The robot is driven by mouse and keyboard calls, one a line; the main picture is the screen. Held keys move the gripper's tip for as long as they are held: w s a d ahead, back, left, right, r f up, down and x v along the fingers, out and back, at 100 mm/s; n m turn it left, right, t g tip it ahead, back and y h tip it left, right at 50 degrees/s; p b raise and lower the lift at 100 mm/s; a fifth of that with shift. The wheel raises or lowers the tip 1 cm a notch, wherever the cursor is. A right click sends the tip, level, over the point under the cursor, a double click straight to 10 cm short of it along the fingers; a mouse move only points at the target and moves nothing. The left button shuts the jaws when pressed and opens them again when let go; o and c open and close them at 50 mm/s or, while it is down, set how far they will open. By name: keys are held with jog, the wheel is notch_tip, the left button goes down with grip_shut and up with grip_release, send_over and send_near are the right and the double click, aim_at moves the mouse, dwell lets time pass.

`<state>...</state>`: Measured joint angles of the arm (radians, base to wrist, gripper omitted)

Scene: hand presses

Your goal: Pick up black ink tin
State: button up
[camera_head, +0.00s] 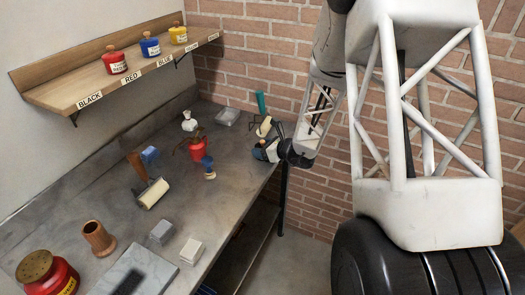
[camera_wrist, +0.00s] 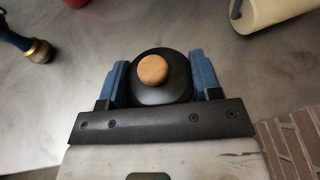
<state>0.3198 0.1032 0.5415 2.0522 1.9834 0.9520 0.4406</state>
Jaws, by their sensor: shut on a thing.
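The black ink tin (camera_wrist: 172,92) has a round black lid with a wooden knob (camera_wrist: 153,69). It sits between the two blue fingers of my gripper (camera_wrist: 160,82) in the wrist view, with a finger against each side. In the head view my gripper (camera_head: 266,150) is at the right edge of the bench, where the tin is mostly hidden by the fingers. I cannot tell whether the tin's base touches the bench.
A wooden shelf (camera_head: 60,92) holds red (camera_head: 115,63), blue (camera_head: 150,46) and yellow (camera_head: 178,35) tins; its BLACK-labelled end is bare. The grey bench (camera_head: 110,185) carries a roller (camera_head: 153,193), a red container (camera_head: 197,150), a wooden cup (camera_head: 98,238) and a large red pot (camera_head: 62,278).

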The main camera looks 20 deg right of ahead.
aim_at(263, 141)
jog(key=shift+r, duration=0.1)
jog(key=shift+r, duration=0.7)
notch_tip(263, 141, up, 2)
jog(key=s+a+r, duration=0.1)
jog(key=s+a, duration=0.1)
jog(key=s, duration=1.4)
jog(key=shift+r, duration=0.2)
jog(key=shift+w+r, duration=0.1)
jog(key=shift+w, duration=0.05)
